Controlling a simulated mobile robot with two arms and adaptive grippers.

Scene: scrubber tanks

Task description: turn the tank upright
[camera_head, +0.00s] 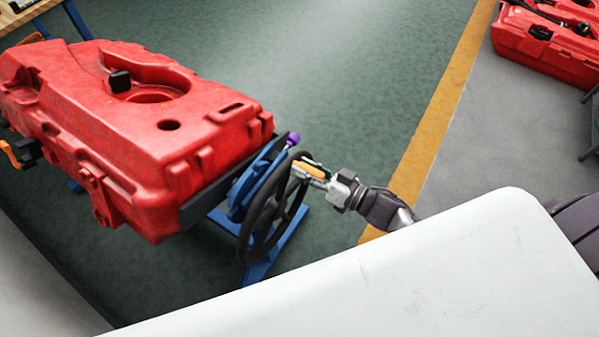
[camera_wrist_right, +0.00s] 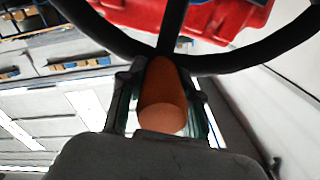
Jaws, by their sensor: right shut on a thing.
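The red tank (camera_head: 130,120) is mounted on a blue stand (camera_head: 266,250) at the left of the head view. Its broad face with a round recess and a black cap points mostly up. It also shows at the top of the right wrist view (camera_wrist_right: 200,15). A black handwheel (camera_head: 247,228) is at the stand's near right end. My right gripper (camera_head: 313,175) is shut on the wheel's orange handle (camera_wrist_right: 160,95), whose round end faces the wrist camera. The fingers lie on both sides of the handle. My left gripper is not in view.
A purple knob (camera_head: 293,139) sits beside the wheel. A large white surface (camera_head: 420,275) fills the lower right foreground. Another red tank (camera_head: 548,45) is at the upper right, beyond a yellow floor stripe (camera_head: 436,125). The green floor (camera_head: 340,70) behind the wheel is clear.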

